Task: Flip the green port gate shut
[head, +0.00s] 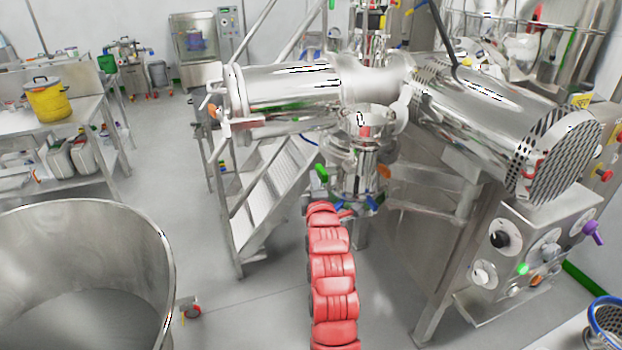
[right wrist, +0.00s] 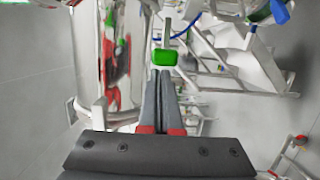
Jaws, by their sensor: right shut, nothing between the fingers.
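The green port gate shows as a small green tab (head: 321,172) at the left side of the steel vessel neck under the horizontal cylinder. In the right wrist view a green block (right wrist: 165,57) on a pale stem stands just beyond my fingertips. I cannot tell whether they touch. My right gripper (right wrist: 160,73) has its two grey fingers shut together with nothing between them. In the head view the red arm reaches up from the bottom, and its gripper end (head: 322,208) is just below the green tab, its fingers mostly hidden. My left gripper is not in view.
A large steel bowl (head: 90,225) fills the lower left. Steel steps (head: 265,195) stand left of the vessel. A control box with knobs (head: 520,245) is at right. A yellow pot (head: 48,103) stands on a left bench. Grey floor is free between bowl and steps.

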